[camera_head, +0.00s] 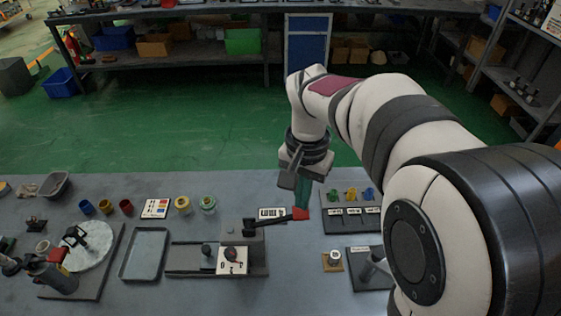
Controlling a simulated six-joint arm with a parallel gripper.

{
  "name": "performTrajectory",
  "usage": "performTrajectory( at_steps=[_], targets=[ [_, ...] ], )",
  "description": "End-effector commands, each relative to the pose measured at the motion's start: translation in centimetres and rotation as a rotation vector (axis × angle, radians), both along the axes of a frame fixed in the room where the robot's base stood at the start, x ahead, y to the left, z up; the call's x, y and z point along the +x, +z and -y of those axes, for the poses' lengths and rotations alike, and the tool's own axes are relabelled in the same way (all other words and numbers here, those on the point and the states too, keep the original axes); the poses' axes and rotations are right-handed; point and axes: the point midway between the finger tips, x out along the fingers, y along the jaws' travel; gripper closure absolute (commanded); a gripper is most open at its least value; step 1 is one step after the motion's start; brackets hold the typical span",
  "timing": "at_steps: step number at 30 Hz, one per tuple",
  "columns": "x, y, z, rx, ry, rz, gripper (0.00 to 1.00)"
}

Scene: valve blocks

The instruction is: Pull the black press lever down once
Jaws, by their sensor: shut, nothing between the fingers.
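The black press lever (268,219) sticks out to the right, close to level, from the top of a grey press block (256,250) in the middle of the table. A red piece (300,214) shows at its right end. I cannot tell whether it belongs to the lever or to my fingertips. My gripper (303,204) points down from above with its teal fingers shut and empty, right at this red piece. Whether they touch the lever is unclear. A white card with a dark red round part (231,255) lies left of the block on the press base.
An empty grey tray (144,254) and a fixture with a white disc (88,246) stand left. Several coloured rings (183,205) lie behind. A dark rack with coloured parts (349,218) stands close on the right. My arm covers the table's right side.

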Motion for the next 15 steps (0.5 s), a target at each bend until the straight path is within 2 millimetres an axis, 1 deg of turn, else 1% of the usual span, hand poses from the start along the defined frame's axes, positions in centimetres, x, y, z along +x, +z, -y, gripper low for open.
performTrajectory(
  at_steps=[5, 15],
  targets=[
    [0.0, -0.1, 0.0, 0.0, 0.0, 0.0, 1.0],
    [0.0, -1.1, 0.0, 0.0, 0.0, 0.0, 1.0]
  ],
)
